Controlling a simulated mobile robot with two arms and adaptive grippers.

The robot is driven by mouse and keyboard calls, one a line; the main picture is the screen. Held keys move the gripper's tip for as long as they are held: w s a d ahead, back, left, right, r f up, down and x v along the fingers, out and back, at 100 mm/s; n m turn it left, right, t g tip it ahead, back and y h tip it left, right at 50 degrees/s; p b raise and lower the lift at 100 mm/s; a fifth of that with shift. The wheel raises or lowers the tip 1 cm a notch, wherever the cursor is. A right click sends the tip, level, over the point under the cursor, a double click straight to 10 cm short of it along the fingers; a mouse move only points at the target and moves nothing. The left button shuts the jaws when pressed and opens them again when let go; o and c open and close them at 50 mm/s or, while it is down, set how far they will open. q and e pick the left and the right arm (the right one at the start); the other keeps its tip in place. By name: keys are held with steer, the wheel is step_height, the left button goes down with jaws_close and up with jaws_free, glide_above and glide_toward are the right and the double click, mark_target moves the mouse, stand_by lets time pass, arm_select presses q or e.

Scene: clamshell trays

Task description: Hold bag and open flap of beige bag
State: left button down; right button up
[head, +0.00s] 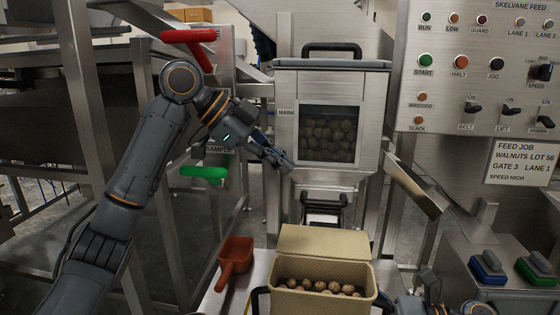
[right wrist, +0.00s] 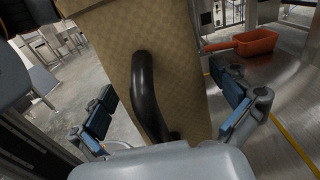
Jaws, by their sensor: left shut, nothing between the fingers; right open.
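The beige bag (head: 322,302) looks like a stiff patterned box and stands at the bottom middle of the head view, holding several walnuts (head: 318,286). Its flap (head: 325,242) is raised at the back, leaving the top open. My left gripper (head: 286,163) is shut and empty, above and behind the bag, in front of the hopper. My right gripper (right wrist: 167,90) is open, its fingers on either side of the black handle (right wrist: 148,95) on the bag's side (right wrist: 180,50). Whether a finger touches the handle cannot be told.
An orange-red scoop (head: 235,260) lies left of the bag. A steel hopper (head: 285,140) with a walnut window (head: 328,134) and a chute (head: 324,205) stands behind. A control panel (head: 480,70) is at right.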

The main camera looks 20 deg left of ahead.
steer(key=shift+d, duration=0.15)
steer(key=v, duration=1.2)
